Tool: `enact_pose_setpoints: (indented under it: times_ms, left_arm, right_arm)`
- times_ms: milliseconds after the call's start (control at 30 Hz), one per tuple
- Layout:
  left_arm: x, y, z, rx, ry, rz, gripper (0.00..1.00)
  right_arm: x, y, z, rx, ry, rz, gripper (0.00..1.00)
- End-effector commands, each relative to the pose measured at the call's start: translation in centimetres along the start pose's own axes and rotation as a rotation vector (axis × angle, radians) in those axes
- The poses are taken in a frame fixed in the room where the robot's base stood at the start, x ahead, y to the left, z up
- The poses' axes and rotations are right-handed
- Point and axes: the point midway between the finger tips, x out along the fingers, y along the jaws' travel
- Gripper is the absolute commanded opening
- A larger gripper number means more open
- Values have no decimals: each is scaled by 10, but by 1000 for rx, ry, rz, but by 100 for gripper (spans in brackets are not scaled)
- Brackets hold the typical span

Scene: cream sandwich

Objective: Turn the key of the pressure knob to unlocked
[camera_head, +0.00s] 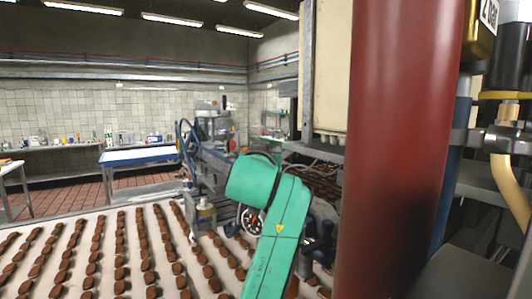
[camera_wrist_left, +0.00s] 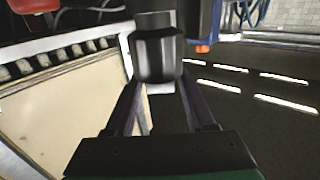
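In the left wrist view, my left gripper (camera_wrist_left: 158,92) has its two dark fingers spread well apart. A black rounded cylinder (camera_wrist_left: 158,55), which looks like the pressure knob, sits between the finger ends. I cannot tell whether the fingers touch it. No key can be made out, so its position is unclear. A blue part with an orange end (camera_wrist_left: 203,38) is just right of the cylinder. In the head view a green arm link of mine rises from the bottom; no gripper can be made out there, and the knob cannot be picked out.
A thick dark red column (camera_head: 400,150) fills the right foreground in the head view, with pipes beside it. A conveyor (camera_head: 65,222) with rows of brown biscuits spreads across the lower left. Grey machinery (camera_head: 212,130) stands behind it. A blue-topped table (camera_head: 138,156) is farther back.

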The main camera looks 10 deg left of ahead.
Motion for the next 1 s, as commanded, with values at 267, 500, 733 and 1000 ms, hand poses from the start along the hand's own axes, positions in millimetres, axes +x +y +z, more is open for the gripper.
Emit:
enact_pose_setpoints:
  times_ms: [267, 500, 733, 1000]
  left_arm:
    - [0, 0, -1, 0, 3, 1, 70]
    - [-17, 1, 2, -2, 8, 3, 70]
    - [-66, 1, 4, -3, 9, 3, 70]
    - [-121, 0, 5, -2, 6, 3, 70]
  right_arm:
    - [0, 0, 0, 0, 0, 0, 50]
    - [13, 0, 1, -1, 0, 0, 50]
    - [39, -1, 3, -1, 0, 0, 50]
    - [63, -1, 6, -1, 0, 0, 50]
